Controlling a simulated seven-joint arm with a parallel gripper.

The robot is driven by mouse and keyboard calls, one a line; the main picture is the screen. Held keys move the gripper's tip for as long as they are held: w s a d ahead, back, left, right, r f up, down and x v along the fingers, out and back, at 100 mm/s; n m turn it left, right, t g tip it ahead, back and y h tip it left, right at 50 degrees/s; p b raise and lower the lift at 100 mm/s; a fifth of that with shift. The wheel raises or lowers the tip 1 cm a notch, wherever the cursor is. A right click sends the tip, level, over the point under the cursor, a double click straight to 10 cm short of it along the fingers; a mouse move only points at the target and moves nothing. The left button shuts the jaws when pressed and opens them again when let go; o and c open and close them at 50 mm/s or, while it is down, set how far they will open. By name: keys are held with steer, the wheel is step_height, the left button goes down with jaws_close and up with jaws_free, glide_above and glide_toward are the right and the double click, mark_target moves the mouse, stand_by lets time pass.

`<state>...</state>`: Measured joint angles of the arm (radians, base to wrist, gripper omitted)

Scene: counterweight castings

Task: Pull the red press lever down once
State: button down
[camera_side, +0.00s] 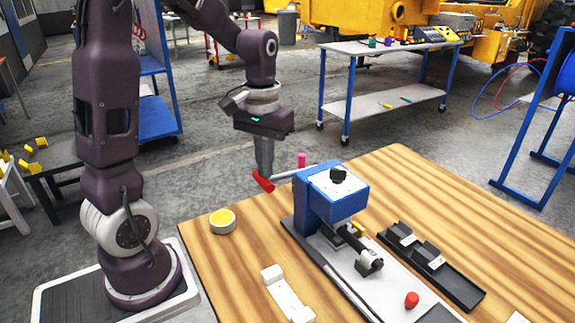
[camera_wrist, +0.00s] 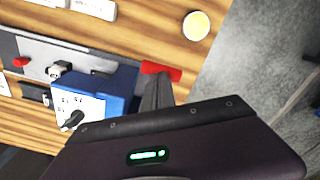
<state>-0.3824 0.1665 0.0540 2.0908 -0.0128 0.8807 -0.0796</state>
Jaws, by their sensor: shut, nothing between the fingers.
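The blue press (camera_side: 335,192) stands on a grey base plate on the wooden table, and its blue head also shows in the wrist view (camera_wrist: 118,82). A grey lever rod (camera_side: 292,173) sticks out from it to the left and ends in a red lever grip (camera_side: 263,182). The red grip also shows in the wrist view (camera_wrist: 161,70). My gripper (camera_side: 264,174) is shut and empty, pointing down with its fingertips right at the red grip from above. In the wrist view the closed fingers (camera_wrist: 154,86) end beside the grip. I cannot tell if they touch it.
A yellow-topped round tin (camera_side: 222,221) and a white bracket (camera_side: 286,292) lie on the table left of the press. A black tray (camera_side: 455,284) with dark castings lies to the right. A red button (camera_side: 411,300) sits at the front of the base. The table's left corner is clear.

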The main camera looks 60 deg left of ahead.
steer(key=shift+r, duration=3.1)
steer(key=shift+s+d, duration=0.1)
steer(key=s+d+r+m+t, duration=0.2)
steer(key=s+d+m+t, duration=0.3)
steer(key=s+d, duration=0.7)
steer(key=shift+s+d+m+t, duration=0.15)
steer(key=shift+s+m+t, duration=0.15)
steer(key=shift+s+m, duration=0.3)
